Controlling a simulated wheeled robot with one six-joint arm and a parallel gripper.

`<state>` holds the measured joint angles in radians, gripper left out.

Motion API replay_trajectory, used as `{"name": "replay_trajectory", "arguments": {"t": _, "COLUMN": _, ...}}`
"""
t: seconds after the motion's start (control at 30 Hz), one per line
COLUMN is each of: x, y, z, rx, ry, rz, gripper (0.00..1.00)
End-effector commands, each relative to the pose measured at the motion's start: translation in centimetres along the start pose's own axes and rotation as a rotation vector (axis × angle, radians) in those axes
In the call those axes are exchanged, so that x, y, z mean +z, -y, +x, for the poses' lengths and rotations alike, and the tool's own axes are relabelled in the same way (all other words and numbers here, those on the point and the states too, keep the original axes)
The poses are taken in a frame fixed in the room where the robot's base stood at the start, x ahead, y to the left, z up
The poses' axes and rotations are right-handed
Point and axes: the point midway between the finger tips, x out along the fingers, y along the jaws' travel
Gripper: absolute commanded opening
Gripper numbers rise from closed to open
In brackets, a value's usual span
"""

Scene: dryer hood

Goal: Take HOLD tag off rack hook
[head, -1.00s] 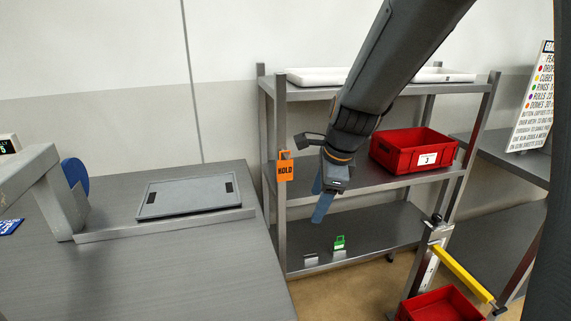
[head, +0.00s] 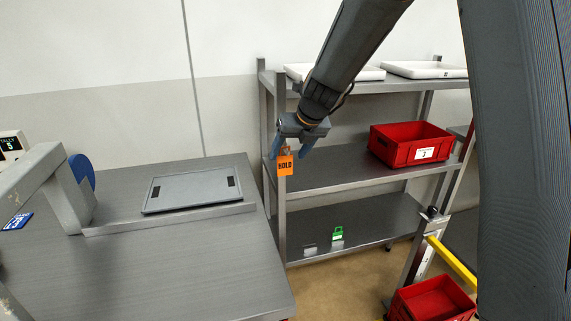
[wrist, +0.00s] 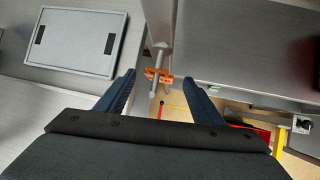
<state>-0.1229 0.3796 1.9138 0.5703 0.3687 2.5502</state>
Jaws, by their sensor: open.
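The orange HOLD tag (head: 285,166) hangs at the front left post of the metal rack (head: 282,215). In the wrist view the tag (wrist: 158,76) shows edge-on, beside the end of a grey rod-like hook (wrist: 157,88). My gripper (head: 293,152) is open, with its blue fingers on either side of the tag's upper part in the head view. In the wrist view the tag lies between the two fingers and a little ahead of the tips. I cannot tell whether a finger touches it.
A red bin (head: 408,146) stands on the middle shelf, and white trays (head: 425,69) lie on the top shelf. A green item (head: 337,234) is on the bottom shelf. A grey table with a flat panel (head: 193,191) stands left of the rack. Another red bin (head: 436,300) is at lower right.

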Motion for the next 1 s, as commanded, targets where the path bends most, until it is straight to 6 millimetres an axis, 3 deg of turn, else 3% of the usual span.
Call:
{"name": "replay_trajectory", "arguments": {"t": 0.3, "x": 0.0, "y": -0.2, "z": 3.9, "rx": 0.001, "ry": -0.003, "rz": -0.002, "gripper": 0.61}}
{"name": "replay_trajectory", "arguments": {"t": 0.57, "x": 0.1, "y": -0.2, "z": 4.1, "rx": 0.001, "ry": -0.001, "rz": -0.002, "gripper": 0.61}}
{"name": "replay_trajectory", "arguments": {"t": 0.83, "x": 0.1, "y": -0.2, "z": 4.1, "rx": 0.001, "ry": -0.002, "rz": -0.002, "gripper": 0.19}}
{"name": "replay_trajectory", "arguments": {"t": 1.0, "x": 0.1, "y": -0.2, "z": 4.1, "rx": 0.001, "ry": -0.002, "rz": -0.002, "gripper": 0.18}}
